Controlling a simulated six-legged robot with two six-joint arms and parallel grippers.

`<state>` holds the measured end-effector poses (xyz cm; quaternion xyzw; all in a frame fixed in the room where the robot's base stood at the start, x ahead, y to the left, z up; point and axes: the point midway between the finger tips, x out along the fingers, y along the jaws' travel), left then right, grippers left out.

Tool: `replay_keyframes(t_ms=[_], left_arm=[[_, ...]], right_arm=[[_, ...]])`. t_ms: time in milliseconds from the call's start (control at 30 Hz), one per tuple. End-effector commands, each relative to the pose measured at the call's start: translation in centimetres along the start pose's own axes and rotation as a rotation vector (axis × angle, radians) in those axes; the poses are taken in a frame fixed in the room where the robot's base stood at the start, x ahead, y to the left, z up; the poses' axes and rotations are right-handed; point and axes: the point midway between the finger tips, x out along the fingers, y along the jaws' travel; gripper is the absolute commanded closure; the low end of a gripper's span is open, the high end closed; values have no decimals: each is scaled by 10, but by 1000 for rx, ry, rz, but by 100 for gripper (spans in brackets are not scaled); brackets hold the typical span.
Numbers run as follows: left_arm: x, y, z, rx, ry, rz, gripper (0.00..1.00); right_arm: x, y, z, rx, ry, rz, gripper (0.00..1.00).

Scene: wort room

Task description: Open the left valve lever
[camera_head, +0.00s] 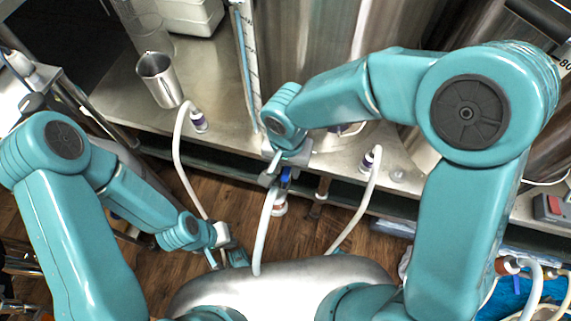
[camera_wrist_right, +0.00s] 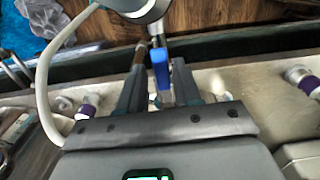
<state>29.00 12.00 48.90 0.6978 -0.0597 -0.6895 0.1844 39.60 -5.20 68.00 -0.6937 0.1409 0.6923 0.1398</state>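A blue valve lever (camera_head: 286,175) sits below the front edge of the steel bench, near the middle of the head view. It shows larger in the right wrist view (camera_wrist_right: 160,66), beside a round metal fitting. My right gripper (camera_head: 278,170) is at the lever. In the right wrist view its two dark fingers (camera_wrist_right: 159,82) are apart, with the blue lever between their tips and gaps visible on both sides. My left gripper (camera_head: 225,258) hangs low at the left, away from the lever; its fingers are too small to read. Part of the valve is hidden by my right arm.
The steel bench (camera_head: 135,110) carries a metal cup (camera_head: 159,79). Large steel tanks (camera_head: 310,45) stand behind. White hoses with purple-collared ends (camera_head: 198,121) hang over the bench's front edge. A red-and-grey switch box (camera_head: 553,208) is at the right. Wooden floor shows below.

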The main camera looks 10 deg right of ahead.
Motion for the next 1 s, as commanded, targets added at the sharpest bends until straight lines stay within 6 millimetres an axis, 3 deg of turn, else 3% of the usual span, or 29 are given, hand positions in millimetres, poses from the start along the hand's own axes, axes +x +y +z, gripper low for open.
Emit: replay_keyframes(t_ms=[300,433,800,1000], left_arm=[[0,0,0,0,0,0,100],[-4,2,0,0,0,0,100],[-26,10,0,0,0,0,100],[-34,12,1,0,0,0,100]], right_arm=[[-1,-1,1,2,-1,-1,55],[-12,-2,0,1,1,-3,55],[-106,-2,0,1,2,-5,55],[-146,-1,0,1,1,-3,55]])
